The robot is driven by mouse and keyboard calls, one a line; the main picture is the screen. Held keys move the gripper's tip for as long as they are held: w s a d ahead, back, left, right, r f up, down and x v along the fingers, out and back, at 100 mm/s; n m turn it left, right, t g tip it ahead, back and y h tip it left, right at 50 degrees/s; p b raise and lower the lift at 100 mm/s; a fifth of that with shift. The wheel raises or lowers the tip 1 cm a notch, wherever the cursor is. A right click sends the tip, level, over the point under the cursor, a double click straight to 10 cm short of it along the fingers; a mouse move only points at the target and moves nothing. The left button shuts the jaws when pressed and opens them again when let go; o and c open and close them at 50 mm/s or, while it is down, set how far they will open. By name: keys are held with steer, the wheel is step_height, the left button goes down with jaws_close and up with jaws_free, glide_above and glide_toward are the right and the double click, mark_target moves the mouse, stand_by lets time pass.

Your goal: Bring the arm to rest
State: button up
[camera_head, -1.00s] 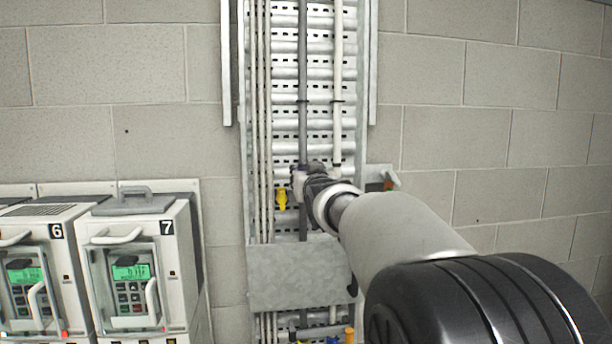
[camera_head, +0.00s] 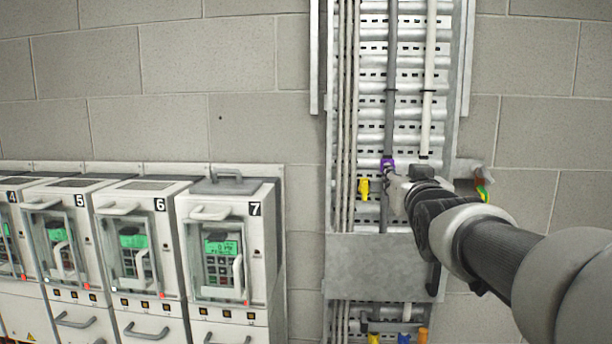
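My arm reaches in from the right edge toward the metal cable ladder (camera_head: 380,265) on the wall. My gripper (camera_head: 392,180) is at the far end of the arm, in front of the cables. It is small and partly hidden by my own wrist, so I cannot tell whether its fingers are open or shut. A purple piece (camera_head: 387,165) shows right at the gripper's tip, by a dark grey vertical cable (camera_head: 388,120). I cannot tell whether the gripper touches it.
A row of drive cabinets stands at the left, with unit 7 (camera_head: 262,250) closest to the ladder and unit 6 (camera_head: 170,240) beside it. A yellow tag (camera_head: 364,188) hangs on the thin cables. A bracket with a green-yellow wire (camera_head: 482,188) is right of the ladder.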

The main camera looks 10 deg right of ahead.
steer(key=s+a+f+n+g+y+b, duration=0.1)
steer(key=s+a+f+g+b, duration=0.3)
steer(key=s+f+b, duration=0.6)
steer(key=s+a+f+n+g+y+b, duration=0.1)
steer(key=s+a+f+g+b, duration=0.3)
steer(key=f, duration=2.6)
steer(key=s+a+f+n+g+y+b, duration=0.1)
steer(key=s+a+f+g+y+b, duration=0.2)
steer(key=s+a+f+b, duration=0.5)
steer(key=s+f+g+b, duration=0.1)
steer(key=s+f+b, duration=0.6)
steer(key=s+f, duration=0.4)
steer(key=shift+s+a+f+g+b, duration=0.2)
steer(key=shift+s+f+g+b, duration=0.1)
steer(key=shift+f+g, duration=0.15)
steer(key=shift+d, duration=0.1)
